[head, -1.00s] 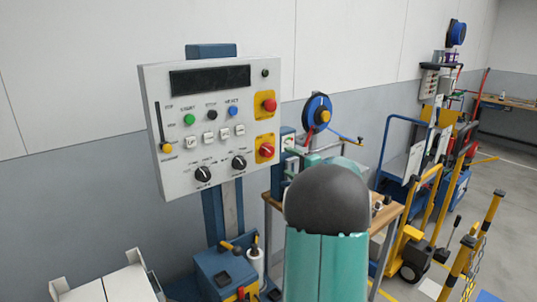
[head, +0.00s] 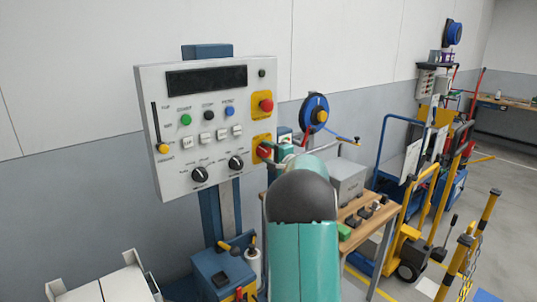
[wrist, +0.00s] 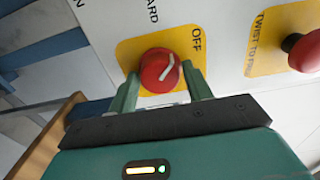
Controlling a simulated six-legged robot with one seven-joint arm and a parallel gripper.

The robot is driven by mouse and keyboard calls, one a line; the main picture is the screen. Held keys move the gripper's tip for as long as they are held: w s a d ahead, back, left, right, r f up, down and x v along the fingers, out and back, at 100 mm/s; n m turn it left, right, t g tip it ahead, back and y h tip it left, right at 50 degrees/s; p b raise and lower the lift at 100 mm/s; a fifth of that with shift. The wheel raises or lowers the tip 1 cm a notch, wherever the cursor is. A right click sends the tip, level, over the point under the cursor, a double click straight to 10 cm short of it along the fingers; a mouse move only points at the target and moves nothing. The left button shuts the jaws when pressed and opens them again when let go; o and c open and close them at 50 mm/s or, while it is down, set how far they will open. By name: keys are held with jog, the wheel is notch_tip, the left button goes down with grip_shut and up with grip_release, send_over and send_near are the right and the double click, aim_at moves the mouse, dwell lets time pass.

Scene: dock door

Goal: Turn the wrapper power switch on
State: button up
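The wrapper power switch is a round red knob (head: 264,149) on a yellow plate, low on the right side of the grey control panel (head: 180,80). In the wrist view the red knob (wrist: 158,68) has a white pointer line tilted up and to the right, roughly towards the printed word OFF. My gripper (wrist: 162,78) is open, with one green fingertip on each side of the knob. Small gaps seem to show between fingers and knob; contact cannot be told. In the head view my arm hides most of the gripper.
A second red button (head: 266,105) on a yellow plate sits above the switch; it also shows in the wrist view (wrist: 305,50). Black dials (head: 200,174) and small buttons are to the left. A wooden table (head: 375,218) stands right of the panel.

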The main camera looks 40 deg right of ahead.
jog(key=c, duration=0.6)
jog(key=shift+o, duration=0.2)
jog(key=shift+m, duration=0.4)
jog(key=m, duration=0.3)
jog(key=shift+m, duration=0.3)
jog(key=m, duration=0.3)
jog(key=shift+m, duration=0.3)
jog(key=m, duration=0.5)
jog(key=shift+m, duration=2.5)
